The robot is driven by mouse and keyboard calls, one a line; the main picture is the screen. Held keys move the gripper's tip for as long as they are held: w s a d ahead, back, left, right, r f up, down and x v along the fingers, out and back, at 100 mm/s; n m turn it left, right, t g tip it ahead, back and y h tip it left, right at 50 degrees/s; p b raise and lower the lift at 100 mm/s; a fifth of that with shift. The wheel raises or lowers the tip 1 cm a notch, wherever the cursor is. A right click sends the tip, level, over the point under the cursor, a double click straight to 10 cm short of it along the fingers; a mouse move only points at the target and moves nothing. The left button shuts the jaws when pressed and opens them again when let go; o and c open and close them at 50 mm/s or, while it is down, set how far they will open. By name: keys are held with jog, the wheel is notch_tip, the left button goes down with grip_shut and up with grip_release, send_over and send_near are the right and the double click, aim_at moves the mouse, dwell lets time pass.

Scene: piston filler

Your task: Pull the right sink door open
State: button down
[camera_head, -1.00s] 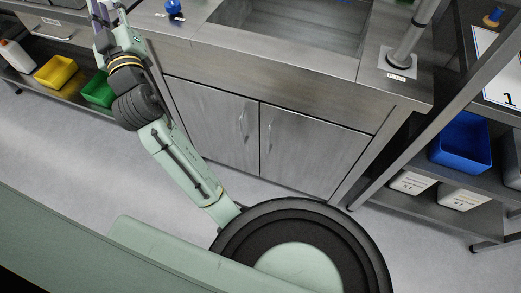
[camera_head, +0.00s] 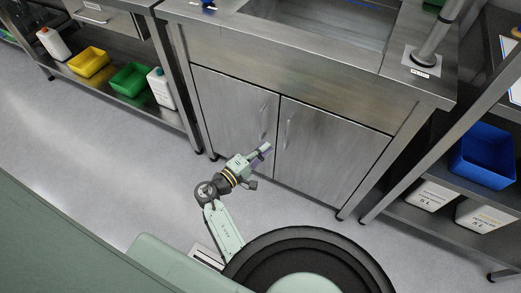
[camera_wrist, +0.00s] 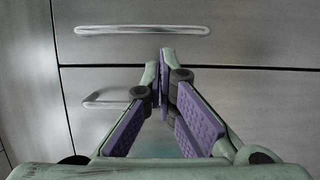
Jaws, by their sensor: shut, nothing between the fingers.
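The right sink door (camera_head: 322,148) is a flat grey metal panel, shut flush under the sink. Its slim bar handle (camera_head: 289,131) stands near the gap between the doors. The left door (camera_head: 232,106) is also shut, with its own handle (camera_head: 264,121). My gripper (camera_head: 266,148) is shut and empty, in front of the doors near their middle gap and a little below the handles. The wrist view is turned sideways: the right door's handle (camera_wrist: 143,30) lies ahead of the purple-padded fingers (camera_wrist: 164,58), apart from them, and the left door's handle (camera_wrist: 112,97) is beside them.
The sink basin (camera_head: 325,28) is above the doors. A shelf at left holds a yellow bin (camera_head: 89,62), a green bin (camera_head: 130,79) and white bottles. A rack at right holds a blue bin (camera_head: 484,155) and white containers. The floor before the doors is clear.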

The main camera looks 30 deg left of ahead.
jog(key=p+x, duration=0.1)
jog(key=x, duration=0.5)
jog(key=shift+w, duration=0.15)
jog(key=shift+s, duration=0.2)
